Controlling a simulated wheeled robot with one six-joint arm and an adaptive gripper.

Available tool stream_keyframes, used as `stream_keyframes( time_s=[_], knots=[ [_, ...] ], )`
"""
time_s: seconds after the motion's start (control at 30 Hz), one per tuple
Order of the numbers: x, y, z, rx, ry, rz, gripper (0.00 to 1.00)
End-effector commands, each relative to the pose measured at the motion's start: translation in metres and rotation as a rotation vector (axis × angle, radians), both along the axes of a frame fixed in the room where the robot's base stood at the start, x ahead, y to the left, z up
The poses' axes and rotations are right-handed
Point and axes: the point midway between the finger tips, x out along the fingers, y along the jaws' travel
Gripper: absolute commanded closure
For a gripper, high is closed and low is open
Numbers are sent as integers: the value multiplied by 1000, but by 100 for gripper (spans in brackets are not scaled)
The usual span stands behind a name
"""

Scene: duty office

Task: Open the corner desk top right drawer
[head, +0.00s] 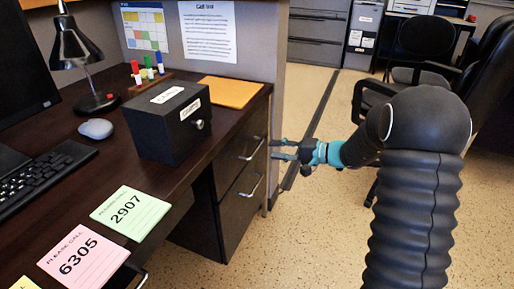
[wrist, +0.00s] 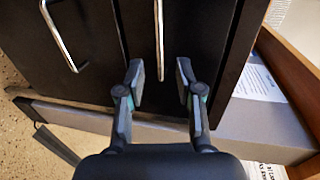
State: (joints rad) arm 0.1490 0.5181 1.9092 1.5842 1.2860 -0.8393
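The top right drawer of the corner desk has a dark front (head: 234,148) and looks shut in the head view. Its silver bar handle (head: 252,149) also shows in the wrist view (wrist: 159,30). My gripper (head: 274,149) is open, with its fingertips just in front of the drawer near the handle's height. In the wrist view my gripper (wrist: 160,72) has one finger on each side of the handle's near end. I see no clear contact, and nothing is held.
A lower drawer handle (head: 251,187) is below, also in the wrist view (wrist: 63,35). A black box (head: 170,120), an orange envelope (head: 230,91) and note pads (head: 130,212) lie on the desktop. A grey partition (head: 284,70) stands behind. An office chair (head: 485,70) is at right; floor (head: 310,225) is clear.

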Motion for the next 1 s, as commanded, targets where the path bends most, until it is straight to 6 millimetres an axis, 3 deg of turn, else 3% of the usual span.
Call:
stream_keyframes(
  time_s=[0.2, 0.4, 0.83, 1.0],
  knots=[
    [13, 38, -7, -1, 0, 4, 64],
    [21, 59, -12, 0, 0, 1, 64],
    [24, 67, -15, 0, 0, 0, 64],
    [24, 67, -15, 0, 0, 0, 100]
  ],
)
